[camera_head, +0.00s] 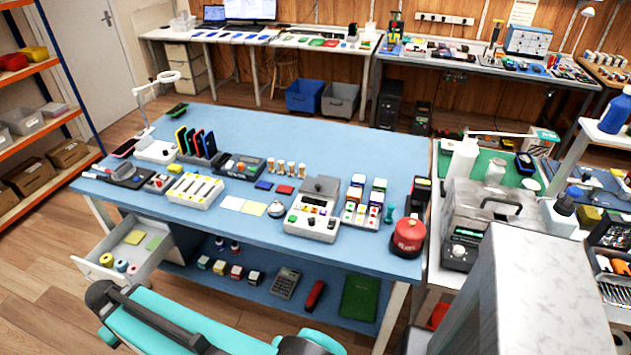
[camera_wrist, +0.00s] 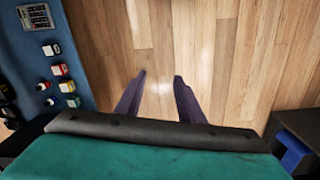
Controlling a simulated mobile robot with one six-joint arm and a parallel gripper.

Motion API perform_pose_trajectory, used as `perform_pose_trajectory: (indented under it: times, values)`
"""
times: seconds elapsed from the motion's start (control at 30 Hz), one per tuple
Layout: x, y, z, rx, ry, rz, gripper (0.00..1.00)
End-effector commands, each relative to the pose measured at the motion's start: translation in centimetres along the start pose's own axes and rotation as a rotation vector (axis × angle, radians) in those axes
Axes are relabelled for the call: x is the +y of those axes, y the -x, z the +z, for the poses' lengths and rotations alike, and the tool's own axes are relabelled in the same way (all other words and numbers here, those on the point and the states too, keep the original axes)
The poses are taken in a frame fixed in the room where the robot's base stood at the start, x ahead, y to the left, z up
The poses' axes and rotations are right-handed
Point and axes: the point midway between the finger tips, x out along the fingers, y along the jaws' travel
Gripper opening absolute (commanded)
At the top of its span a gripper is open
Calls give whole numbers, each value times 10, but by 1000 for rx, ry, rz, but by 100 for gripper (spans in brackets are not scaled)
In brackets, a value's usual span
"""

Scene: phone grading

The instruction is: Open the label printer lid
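A pale boxy device (camera_head: 313,220) with a dark grey top part and coloured buttons on its front stands on the blue table, right of centre. It looks most like the label printer, but I cannot read any marking. Its grey top (camera_head: 322,187) appears to be down. My gripper (camera_wrist: 160,76) shows in the wrist view as two dark fingers spread apart with bare floor between them. It is open and empty, and away from the device. The fingers cannot be made out in the head view.
The blue table (camera_head: 300,130) holds a white slotted tray (camera_head: 193,190), a red round container (camera_head: 408,236) and small boxes near the device. A drawer (camera_head: 130,252) stands open at the left. A lower shelf (camera_head: 225,284) holds a calculator (camera_head: 285,283). Wooden floor (camera_wrist: 230,50) is free.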

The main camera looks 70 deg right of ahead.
Motion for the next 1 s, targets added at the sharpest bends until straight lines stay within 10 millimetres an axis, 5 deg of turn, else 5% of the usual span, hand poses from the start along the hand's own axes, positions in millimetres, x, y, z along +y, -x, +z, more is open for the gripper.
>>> perform_pose_trajectory:
  times: [0.2,0.43,0.77,1.0]
  values:
    - [71,51,-39,70,-195,23,35]
    - [155,91,-52,109,-412,55,35]
    - [278,144,-41,152,-728,105,35]
    - [366,184,-13,181,-960,146,35]
